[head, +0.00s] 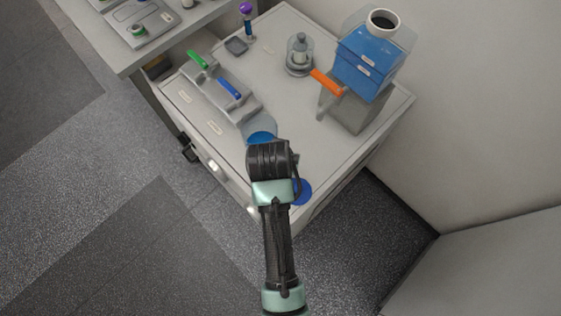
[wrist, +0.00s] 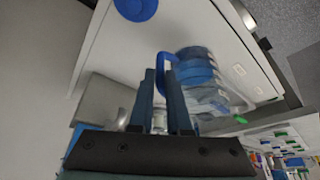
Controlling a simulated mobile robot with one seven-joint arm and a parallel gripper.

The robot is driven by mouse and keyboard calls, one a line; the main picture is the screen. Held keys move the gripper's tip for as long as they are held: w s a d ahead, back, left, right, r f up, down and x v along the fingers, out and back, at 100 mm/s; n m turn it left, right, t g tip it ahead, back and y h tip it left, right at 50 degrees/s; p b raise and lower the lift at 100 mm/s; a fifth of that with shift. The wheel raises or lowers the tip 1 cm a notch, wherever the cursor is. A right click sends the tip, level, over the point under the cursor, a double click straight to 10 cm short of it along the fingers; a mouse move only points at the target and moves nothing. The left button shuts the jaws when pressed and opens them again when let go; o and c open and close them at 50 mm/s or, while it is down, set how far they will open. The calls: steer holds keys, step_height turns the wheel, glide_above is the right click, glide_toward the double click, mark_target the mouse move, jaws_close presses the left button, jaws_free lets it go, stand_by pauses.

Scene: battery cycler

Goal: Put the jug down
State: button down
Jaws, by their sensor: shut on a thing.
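The jug (head: 259,127) is clear with blue liquid inside, partly hidden behind my wrist in the head view. In the wrist view the jug (wrist: 197,66) shows its blue handle (wrist: 162,60) between the two fingers of my gripper (wrist: 161,78). My gripper is shut on this handle; in the head view my wrist hides the fingers. The jug is over the front part of the white cabinet top (head: 290,153). I cannot tell whether its base touches the top. A flat blue disc (head: 302,191) lies near the front corner; it also shows in the wrist view (wrist: 136,8).
A grey station with green (head: 198,60) and blue (head: 229,88) handles stands left of the jug. A blue tank (head: 364,66) on a grey block with an orange lever (head: 327,82) stands at the back right. A small glass vessel (head: 299,54) stands between them.

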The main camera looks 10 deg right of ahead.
steer(key=shift+w+f, duration=0.15)
steer(key=shift+f, duration=2.8)
steer(key=c, duration=0.9)
jaws_free()
